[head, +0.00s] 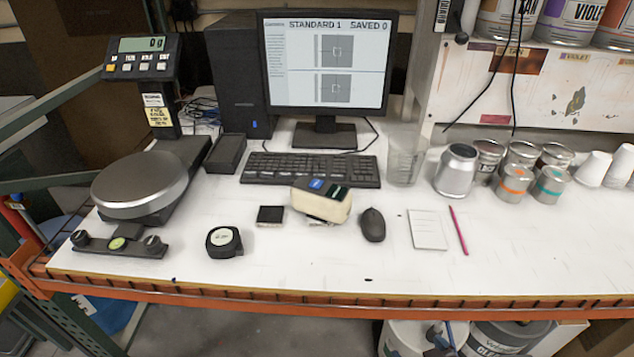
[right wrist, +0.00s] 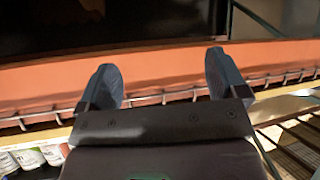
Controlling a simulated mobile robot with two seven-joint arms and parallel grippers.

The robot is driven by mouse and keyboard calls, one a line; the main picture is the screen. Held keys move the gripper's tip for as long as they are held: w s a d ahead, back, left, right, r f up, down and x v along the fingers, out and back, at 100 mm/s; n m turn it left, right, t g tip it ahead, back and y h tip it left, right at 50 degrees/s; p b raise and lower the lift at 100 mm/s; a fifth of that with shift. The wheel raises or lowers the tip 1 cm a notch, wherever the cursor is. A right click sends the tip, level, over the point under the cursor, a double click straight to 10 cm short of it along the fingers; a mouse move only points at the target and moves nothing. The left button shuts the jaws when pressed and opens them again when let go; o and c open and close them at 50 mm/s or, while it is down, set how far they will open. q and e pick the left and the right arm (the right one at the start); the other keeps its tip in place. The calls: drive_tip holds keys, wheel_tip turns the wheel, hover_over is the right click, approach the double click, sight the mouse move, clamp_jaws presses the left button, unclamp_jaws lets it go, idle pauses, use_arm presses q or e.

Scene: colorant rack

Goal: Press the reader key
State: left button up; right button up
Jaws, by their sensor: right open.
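The reader (head: 322,205) is a small cream device with a dark top on the white bench, in front of the keyboard. A blue patch and a green patch show on its top; I cannot tell for certain which is the key. My right gripper (right wrist: 163,80) is open and empty in the right wrist view, facing an orange shelf beam. The reader does not show in that view. My left gripper is in neither view.
A dark square tile (head: 270,215) lies left of the reader and a mouse (head: 372,225) right of it. An orange beam (head: 330,304) runs along the bench front.

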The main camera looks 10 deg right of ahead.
clamp_jaws()
idle(0.3)
idle(1.2)
